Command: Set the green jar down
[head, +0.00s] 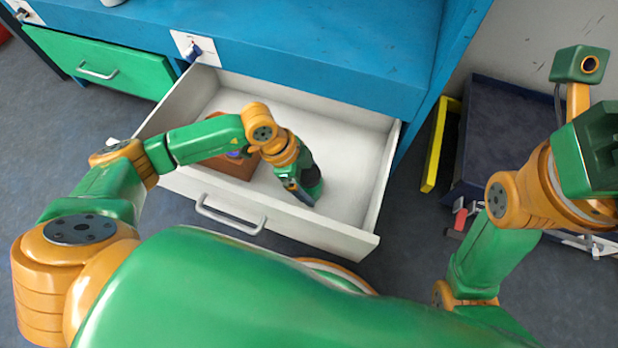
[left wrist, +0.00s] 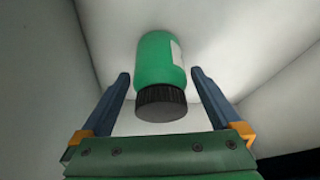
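The green jar (left wrist: 160,62) with a dark ribbed cap and a pale label is in the left wrist view, its cap end toward my gripper. It appears to rest on the white drawer floor. My left gripper (left wrist: 161,82) is open, with one finger on each side of the jar and a visible gap at both sides. In the head view, my left gripper (head: 299,190) reaches down into the open drawer (head: 345,150); the jar is mostly hidden by it. My right arm is at the right edge; its fingers do not show.
A brown box (head: 238,168) sits in the drawer left of my left gripper. The drawer walls stand close around. A blue counter (head: 300,38) overhangs behind. A closed green drawer (head: 95,62) is at left. The drawer's right side is clear.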

